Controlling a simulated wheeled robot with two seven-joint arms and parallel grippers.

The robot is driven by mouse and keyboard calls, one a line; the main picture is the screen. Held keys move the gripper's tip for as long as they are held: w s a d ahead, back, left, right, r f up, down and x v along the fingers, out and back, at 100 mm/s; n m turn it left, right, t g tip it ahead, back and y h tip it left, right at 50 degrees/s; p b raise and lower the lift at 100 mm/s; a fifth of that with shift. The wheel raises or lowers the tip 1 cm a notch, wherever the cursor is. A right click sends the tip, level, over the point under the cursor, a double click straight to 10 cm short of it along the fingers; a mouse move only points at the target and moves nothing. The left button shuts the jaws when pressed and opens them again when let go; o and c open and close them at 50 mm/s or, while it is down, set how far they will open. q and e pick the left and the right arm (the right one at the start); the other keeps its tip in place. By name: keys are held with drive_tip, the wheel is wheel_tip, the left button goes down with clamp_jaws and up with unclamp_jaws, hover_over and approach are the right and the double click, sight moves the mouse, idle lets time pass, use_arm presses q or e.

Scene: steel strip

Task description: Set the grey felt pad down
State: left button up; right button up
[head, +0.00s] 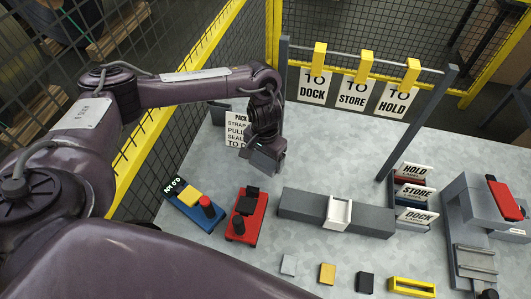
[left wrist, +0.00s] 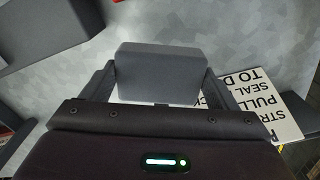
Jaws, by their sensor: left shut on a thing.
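My left gripper (head: 265,160) is over the back left part of the steel worktop (head: 250,270), pointing down. In the left wrist view its two fingers are shut on the grey felt pad (left wrist: 160,75), a plain grey block with rounded corners. In the head view the pad is hard to tell from the dark fingers. The wrist view shows worktop around the pad; its exact height above the surface cannot be told. My right gripper is not in view.
A long grey bar with a white sleeve (head: 339,212) lies mid-table. A red tool (head: 247,216) and a blue device (head: 194,205) stand left of it. A PACK sign (head: 237,130) is behind the gripper. Small blocks and a yellow frame (head: 412,287) line the front.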

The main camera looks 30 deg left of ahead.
use_arm(q)
wheel_tip(320, 180, down, 4)
drive_tip(key=shift+r+b, duration=0.1)
drive_tip(key=shift+b, duration=0.65)
drive_tip(key=shift+f, duration=1.3)
drive_tip(key=shift+f, duration=0.25)
drive_tip(key=o, duration=0.9)
